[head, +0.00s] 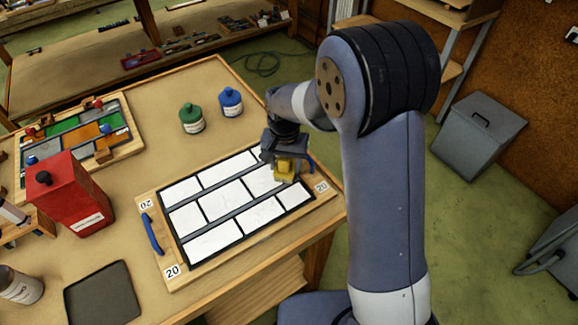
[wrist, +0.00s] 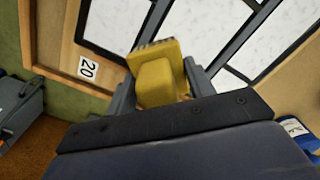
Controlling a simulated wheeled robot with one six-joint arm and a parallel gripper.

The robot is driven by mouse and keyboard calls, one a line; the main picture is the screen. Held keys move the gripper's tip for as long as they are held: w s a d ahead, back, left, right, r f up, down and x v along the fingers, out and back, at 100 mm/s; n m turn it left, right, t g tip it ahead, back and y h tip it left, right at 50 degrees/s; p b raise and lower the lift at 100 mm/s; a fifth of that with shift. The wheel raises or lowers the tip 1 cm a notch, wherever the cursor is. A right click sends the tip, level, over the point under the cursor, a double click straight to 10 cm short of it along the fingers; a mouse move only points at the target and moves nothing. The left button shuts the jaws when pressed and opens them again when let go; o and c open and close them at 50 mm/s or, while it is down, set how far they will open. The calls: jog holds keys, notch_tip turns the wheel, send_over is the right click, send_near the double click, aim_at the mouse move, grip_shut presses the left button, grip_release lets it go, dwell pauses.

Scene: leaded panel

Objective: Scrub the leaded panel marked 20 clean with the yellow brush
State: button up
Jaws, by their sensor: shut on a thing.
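The leaded panel (head: 225,207) lies flat in a wooden frame marked 20 on the table, its white panes divided by dark lead strips. Faint grey marks show on its panes (wrist: 208,25) in the wrist view. My gripper (head: 284,168) is over the panel's right end, near the right-hand 20 label (head: 321,187). It is shut on the yellow brush (wrist: 157,78), whose bristles point towards the panel. Whether the bristles touch the glass is hard to tell. The label 20 (wrist: 88,68) also shows beside the brush in the wrist view.
A blue-handled tool (head: 153,234) lies on the frame's left side. Green (head: 191,118) and blue (head: 231,102) bottles stand behind the panel. A red can (head: 70,194), a dark square pad (head: 102,294) and a coloured panel (head: 80,136) are at left.

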jog(key=shift+w+a, duration=0.15)
jog(key=shift+w, duration=0.05)
jog(key=shift+w+a+p, duration=0.15)
jog(key=shift+w+a, duration=0.25)
jog(key=shift+w, duration=0.25)
jog(key=shift+w+a+p, duration=0.15)
jog(key=shift+w+a, duration=0.25)
jog(key=shift+w, duration=0.2)
jog(key=shift+w+a+p, duration=0.2)
jog(key=shift+w+a, duration=0.2)
jog(key=shift+w, duration=0.25)
jog(key=shift+w+a+p, duration=0.15)
jog(key=shift+w+a, duration=0.25)
jog(key=shift+w, duration=0.2)
jog(key=shift+w+a+p, duration=0.2)
jog(key=shift+w+a, duration=0.25)
jog(key=shift+w, duration=0.2)
jog(key=shift+w+a+p, duration=0.15)
jog(key=shift+w+a, duration=0.3)
jog(key=shift+w, duration=0.2)
jog(key=shift+w+a+p, duration=0.25)
jog(key=shift+w+a, duration=0.15)
jog(key=shift+w, duration=0.2)
jog(key=shift+w+a+p, duration=0.2)
jog(key=shift+w+a, duration=0.2)
jog(key=shift+w, duration=0.2)
jog(key=shift+a, duration=0.1)
